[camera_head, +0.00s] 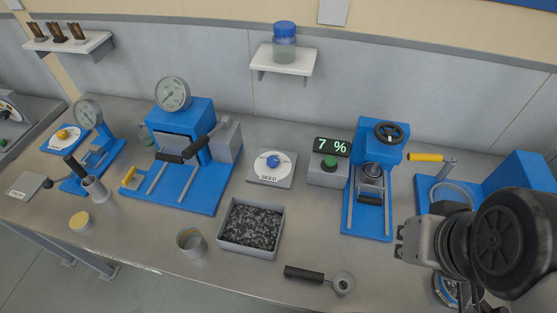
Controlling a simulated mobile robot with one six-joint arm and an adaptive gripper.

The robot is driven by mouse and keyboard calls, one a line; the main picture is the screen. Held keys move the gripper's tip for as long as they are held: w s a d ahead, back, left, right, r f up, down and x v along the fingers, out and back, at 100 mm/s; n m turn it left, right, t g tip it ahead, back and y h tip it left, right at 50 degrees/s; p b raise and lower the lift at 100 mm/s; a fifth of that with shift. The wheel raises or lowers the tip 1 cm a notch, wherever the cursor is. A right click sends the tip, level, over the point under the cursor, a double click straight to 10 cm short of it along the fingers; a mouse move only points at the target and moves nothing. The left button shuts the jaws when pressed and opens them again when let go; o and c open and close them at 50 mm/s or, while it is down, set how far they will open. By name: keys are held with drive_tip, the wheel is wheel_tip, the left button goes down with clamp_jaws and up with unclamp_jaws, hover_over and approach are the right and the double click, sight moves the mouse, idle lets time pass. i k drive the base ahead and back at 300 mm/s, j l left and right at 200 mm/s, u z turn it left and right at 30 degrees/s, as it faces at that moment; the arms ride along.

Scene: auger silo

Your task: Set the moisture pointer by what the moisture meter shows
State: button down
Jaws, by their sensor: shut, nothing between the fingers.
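The moisture meter is a grey box (327,173) with a green button and a dark display (332,146) that reads "7 %" in light green digits. A plate marked "SEED" (271,168) with a white dial and a blue knob lies left of it. A round dial with a white face and blue edge (446,291) shows partly at the lower right, under my arm; its markings and any pointer are hidden, so I cannot tell if it is the moisture pointer. My gripper (404,243) is at the right, shut and empty, right of the meter and above the bench.
A blue press with a black handwheel (388,132) stands right of the meter. A grey tray of dark seed (250,252), a metal cup (191,243) and a black-handled scoop (305,274) lie in front. A larger blue press (180,112) with a gauge stands left.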

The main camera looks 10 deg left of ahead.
sight(273, 162)
drive_tip(key=j+u, duration=0.25)
drive_tip(key=j, duration=0.5)
drive_tip(key=i+j+u, duration=0.1)
drive_tip(key=j+u, duration=0.2)
drive_tip(key=j, duration=0.4)
